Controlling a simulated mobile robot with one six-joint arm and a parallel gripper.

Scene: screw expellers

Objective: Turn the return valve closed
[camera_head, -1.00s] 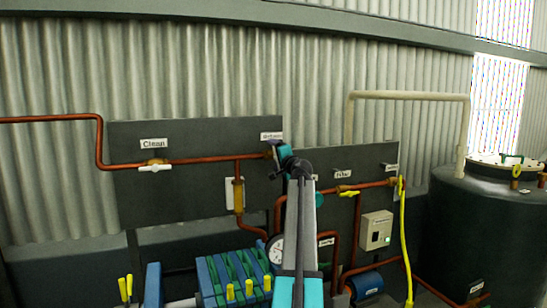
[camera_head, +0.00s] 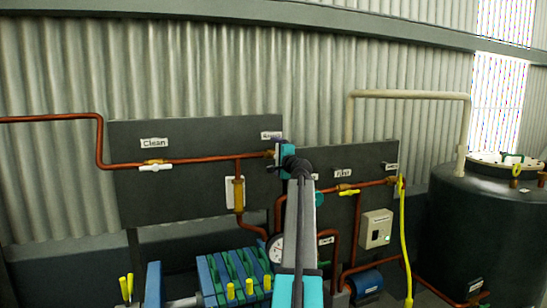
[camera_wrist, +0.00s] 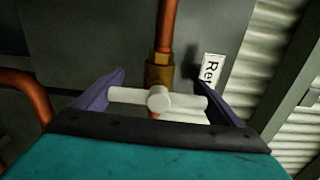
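The return valve shows in the wrist view as a white bar handle (camera_wrist: 158,99) with a round hub, on a brass fitting (camera_wrist: 159,72) in a copper pipe. The bar lies across the pipe, about at right angles to it. My gripper (camera_wrist: 161,101) is open around the handle, with one purple finger beyond each end of the bar. The bar ends are close to the fingers; I cannot tell whether they touch. In the head view my gripper (camera_head: 276,150) is at the pipe's right end below the return label (camera_head: 271,135), and it hides the handle.
A white-handled valve (camera_head: 155,167) sits under the "Clean" label to the left. A yellow-handled valve (camera_head: 349,192) is on the right panel. A yellow hose (camera_head: 405,240) and a dark tank (camera_head: 470,230) stand at the right. Blue and green press plates (camera_head: 235,272) are below.

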